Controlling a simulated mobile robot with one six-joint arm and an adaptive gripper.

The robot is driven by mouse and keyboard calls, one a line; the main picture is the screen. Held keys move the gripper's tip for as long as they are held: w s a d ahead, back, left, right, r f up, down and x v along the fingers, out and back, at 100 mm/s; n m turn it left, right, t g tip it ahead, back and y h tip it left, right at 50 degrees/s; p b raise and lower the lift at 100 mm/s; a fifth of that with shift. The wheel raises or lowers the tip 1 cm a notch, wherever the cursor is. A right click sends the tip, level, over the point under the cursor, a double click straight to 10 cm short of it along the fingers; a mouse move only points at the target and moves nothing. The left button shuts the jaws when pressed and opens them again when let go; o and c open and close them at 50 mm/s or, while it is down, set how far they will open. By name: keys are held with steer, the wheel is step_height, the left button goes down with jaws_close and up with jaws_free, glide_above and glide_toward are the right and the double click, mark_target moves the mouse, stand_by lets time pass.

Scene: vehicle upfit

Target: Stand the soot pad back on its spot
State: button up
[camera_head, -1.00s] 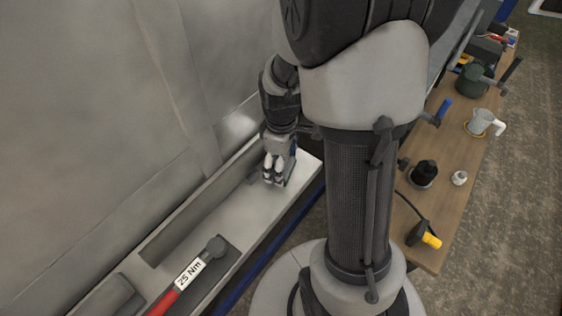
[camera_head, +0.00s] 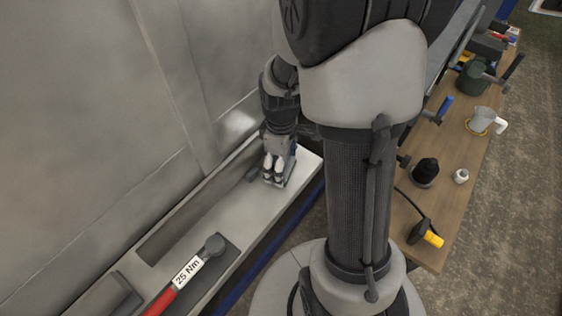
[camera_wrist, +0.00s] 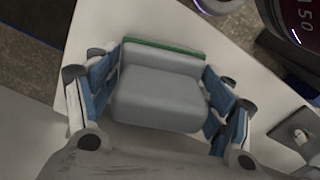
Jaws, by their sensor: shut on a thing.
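The soot pad appears to be the grey block with a thin green edge (camera_wrist: 158,98) in the wrist view. My gripper (camera_wrist: 160,82) has its blue-padded fingers on both sides of it and is shut on it. In the head view my gripper (camera_head: 273,178) is low at the far end of a white shelf (camera_head: 232,205). My fingers mostly hide the pad there. I cannot tell whether the pad touches the shelf, and no marked spot can be made out.
A metal wall (camera_head: 90,120) rises along the left.

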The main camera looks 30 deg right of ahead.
steer(key=shift+f, duration=0.2)
steer(key=o, duration=1.6)
steer(key=shift+r, duration=0.1)
steer(key=shift+r+p, duration=2.9)
steer(key=shift+r, duration=1)
